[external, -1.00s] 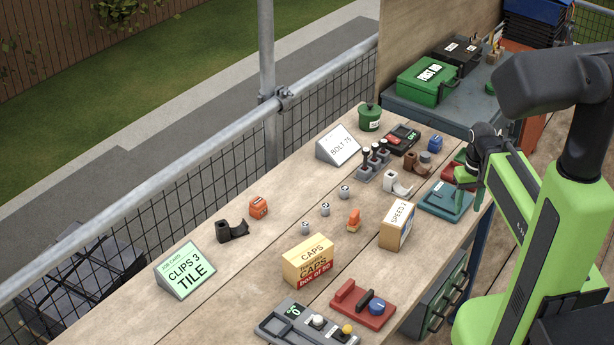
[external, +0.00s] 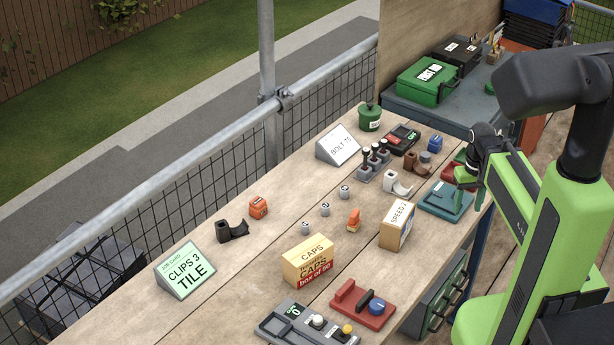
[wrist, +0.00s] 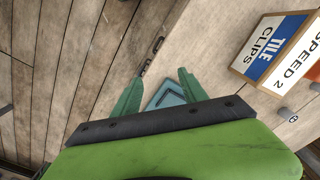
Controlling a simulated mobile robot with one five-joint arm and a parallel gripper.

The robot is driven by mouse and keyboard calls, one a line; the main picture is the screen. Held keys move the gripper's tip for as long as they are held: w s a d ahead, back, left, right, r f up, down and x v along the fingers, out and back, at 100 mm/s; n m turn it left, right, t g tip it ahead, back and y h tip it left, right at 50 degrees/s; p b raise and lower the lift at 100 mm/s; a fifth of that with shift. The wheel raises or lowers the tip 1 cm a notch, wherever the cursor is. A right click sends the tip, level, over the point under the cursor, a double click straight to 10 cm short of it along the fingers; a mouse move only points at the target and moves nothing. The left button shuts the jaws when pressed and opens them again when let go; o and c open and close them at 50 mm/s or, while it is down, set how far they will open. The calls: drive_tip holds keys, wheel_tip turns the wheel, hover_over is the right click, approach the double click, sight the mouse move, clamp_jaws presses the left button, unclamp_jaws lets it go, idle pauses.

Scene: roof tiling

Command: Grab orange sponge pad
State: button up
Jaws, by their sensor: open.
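Two small orange things stand on the wooden bench in the external view. One is an orange block (external: 258,207) with a dark marking, beside a black curved piece. The other is a smaller orange piece (external: 354,220) left of the white SPEED 2 box. I cannot tell for sure which is the sponge pad. My gripper (external: 467,178) is at the bench's right edge, above a teal tray, well to the right of both. In the wrist view my gripper (wrist: 157,82) has its green fingers apart, with nothing between them but the teal tray beyond.
The teal tray (external: 446,201) lies under my gripper. Small grey cylinders (external: 325,209) stand between the orange things.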

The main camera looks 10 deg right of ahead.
drive_tip(key=shift+o, duration=1)
